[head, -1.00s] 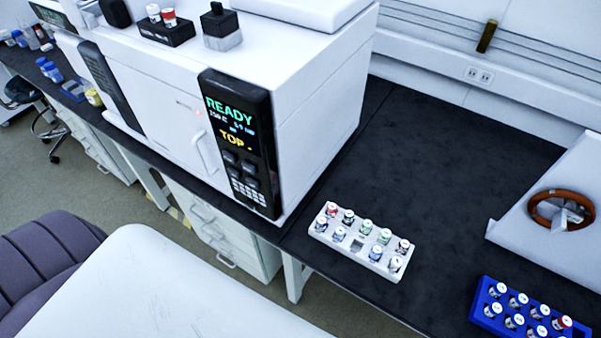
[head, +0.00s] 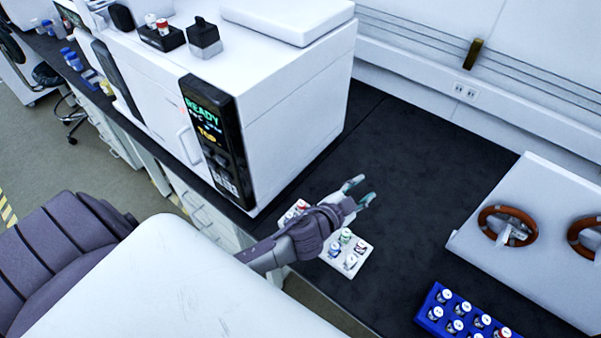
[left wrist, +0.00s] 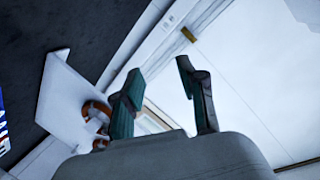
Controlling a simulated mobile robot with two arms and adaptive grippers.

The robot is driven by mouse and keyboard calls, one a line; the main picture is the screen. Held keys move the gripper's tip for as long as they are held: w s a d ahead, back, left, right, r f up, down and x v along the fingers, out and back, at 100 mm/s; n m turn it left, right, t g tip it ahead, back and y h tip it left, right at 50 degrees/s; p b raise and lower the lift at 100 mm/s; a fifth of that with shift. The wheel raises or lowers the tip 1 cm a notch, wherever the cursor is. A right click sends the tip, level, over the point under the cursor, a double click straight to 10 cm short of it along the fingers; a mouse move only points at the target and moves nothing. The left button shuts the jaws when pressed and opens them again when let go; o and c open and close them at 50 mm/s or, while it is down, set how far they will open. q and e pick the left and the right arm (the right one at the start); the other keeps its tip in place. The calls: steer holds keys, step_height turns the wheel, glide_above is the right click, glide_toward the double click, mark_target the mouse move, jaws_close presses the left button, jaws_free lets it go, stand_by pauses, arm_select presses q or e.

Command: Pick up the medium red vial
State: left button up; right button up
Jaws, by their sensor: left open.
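A white rack (head: 365,246) of small vials stands on the dark bench, partly hidden behind my left arm. A red-capped vial (head: 301,204) shows at its left end. I cannot tell which red-capped vial is the medium one. My left gripper (head: 362,191) is open and empty, above the bench at the rack's far side, and points away from the rack. In the left wrist view its two fingers (left wrist: 160,68) are spread apart with nothing between them. My right gripper is not in view.
A blue rack (head: 419,313) of vials, some red-capped, stands at the lower right. A white analyser (head: 290,110) stands left of the white rack, with vials in a black holder (head: 163,40) on top. A white unit with brown rings (head: 480,200) is at right. The bench between is clear.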

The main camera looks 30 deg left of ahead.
arm_select(q)
steer(key=w+d+r+m+h, duration=0.2)
steer(key=d+r+m+h, duration=0.2)
steer(key=d+m+h, duration=0.1)
steer(key=m+g+y, duration=0.8)
steer(key=m+g, duration=0.4)
steer(key=g, duration=0.3)
glide_above(302, 203)
step_height(302, 203, down, 11)
steer(key=f+b, duration=0.1)
steer(key=f, duration=0.1)
steer(key=f+b, duration=0.2)
steer(key=f, duration=0.1)
steer(key=f+b, duration=0.2)
steer(key=shift+w+a+f, duration=0.1)
steer(key=shift+a+f, duration=0.15)
steer(key=shift+f, duration=0.05)
steer(key=f+b, duration=0.4)
steer(key=f, duration=0.1)
steer(key=shift+s+d, duration=0.25)
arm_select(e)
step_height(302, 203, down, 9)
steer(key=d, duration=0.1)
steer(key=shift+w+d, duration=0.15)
